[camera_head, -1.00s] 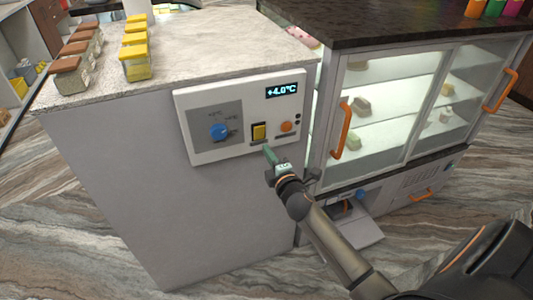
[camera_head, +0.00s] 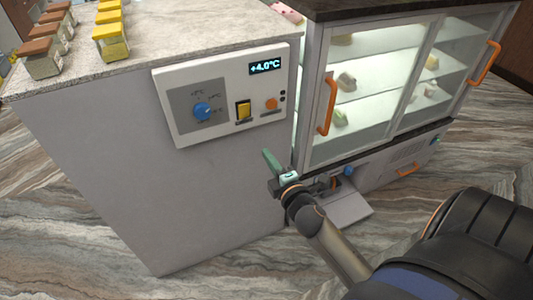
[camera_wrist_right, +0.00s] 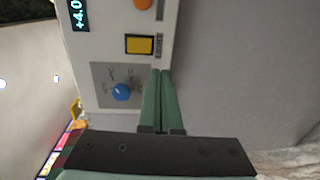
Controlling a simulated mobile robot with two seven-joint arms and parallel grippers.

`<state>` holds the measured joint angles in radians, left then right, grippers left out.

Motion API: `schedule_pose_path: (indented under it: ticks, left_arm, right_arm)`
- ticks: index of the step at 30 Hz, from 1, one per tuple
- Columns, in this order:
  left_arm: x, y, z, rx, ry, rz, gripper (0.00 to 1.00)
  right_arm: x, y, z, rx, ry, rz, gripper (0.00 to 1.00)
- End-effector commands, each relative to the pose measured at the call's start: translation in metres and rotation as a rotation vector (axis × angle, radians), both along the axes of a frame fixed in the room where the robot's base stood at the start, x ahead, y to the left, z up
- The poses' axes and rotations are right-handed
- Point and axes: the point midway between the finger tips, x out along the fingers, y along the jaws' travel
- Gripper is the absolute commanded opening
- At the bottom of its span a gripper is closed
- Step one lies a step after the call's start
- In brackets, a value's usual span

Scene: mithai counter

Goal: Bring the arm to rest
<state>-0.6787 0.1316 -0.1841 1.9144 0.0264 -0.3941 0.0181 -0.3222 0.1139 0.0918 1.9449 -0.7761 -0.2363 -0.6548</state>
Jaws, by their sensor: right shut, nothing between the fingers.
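My right gripper (camera_head: 269,160) is in front of the counter's grey side, below the white control panel (camera_head: 180,128). Its green fingers are shut with nothing between them, and they also show in the right wrist view (camera_wrist_right: 163,80). The panel has a blue knob (camera_head: 202,111), a yellow switch (camera_head: 243,109), an orange button (camera_head: 271,103) and a display (camera_head: 266,67) reading +4.0°C. In the wrist view the yellow switch (camera_wrist_right: 139,44) and blue knob (camera_wrist_right: 121,92) lie beyond the fingertips. My left gripper is not in view.
A glass display case (camera_head: 375,80) with orange handles (camera_head: 327,106) stands right of the panel, close to my right arm. Jars with yellow lids (camera_head: 112,42) and brown lids (camera_head: 42,58) stand on the counter top (camera_head: 190,30). Marbled floor (camera_head: 100,235) is open in front.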

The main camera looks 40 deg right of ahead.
Motion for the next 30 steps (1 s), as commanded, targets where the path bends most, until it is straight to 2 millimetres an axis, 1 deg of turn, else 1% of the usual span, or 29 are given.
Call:
schedule_pose_path:
  ticks: [8,11,14,15,17,18,20,21,24,25,27,30]
  left_arm:
    - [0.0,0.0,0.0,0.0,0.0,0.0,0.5]
    - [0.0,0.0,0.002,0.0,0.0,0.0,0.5]
    - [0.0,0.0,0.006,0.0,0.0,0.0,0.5]
    - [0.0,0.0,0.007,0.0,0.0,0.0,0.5]
    - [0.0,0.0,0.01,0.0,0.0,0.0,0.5]
    - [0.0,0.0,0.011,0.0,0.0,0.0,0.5]
    - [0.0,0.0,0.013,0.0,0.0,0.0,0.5]
    - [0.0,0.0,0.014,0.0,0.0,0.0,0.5]
    - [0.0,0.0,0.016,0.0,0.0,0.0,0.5]
    - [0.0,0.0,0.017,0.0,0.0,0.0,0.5]
    - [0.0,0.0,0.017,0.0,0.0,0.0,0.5]
    - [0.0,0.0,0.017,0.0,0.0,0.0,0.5]
  right_arm:
    - [0.0,0.001,-0.001,0.007,0.002,0.0,0.0]
    - [-0.007,0.009,-0.015,0.098,0.026,0.009,0.0]
    - [-0.028,0.032,-0.049,0.336,0.094,0.012,0.0]
    - [-0.041,0.044,-0.067,0.466,0.133,0.005,0.0]
    - [-0.063,0.065,-0.093,0.674,0.199,-0.019,0.0]
    - [-0.079,0.079,-0.109,0.805,0.245,-0.043,0.0]
    - [-0.103,0.1,-0.13,0.988,0.311,-0.087,0.0]
    - [-0.119,0.113,-0.142,1.096,0.352,-0.122,0.0]
    - [-0.151,0.139,-0.162,1.31,0.435,-0.204,0.0]
    - [-0.159,0.145,-0.166,1.357,0.455,-0.225,0.0]
    - [-0.172,0.155,-0.172,1.437,0.487,-0.264,0.0]
    - [-0.18,0.162,-0.176,1.489,0.507,-0.291,0.0]
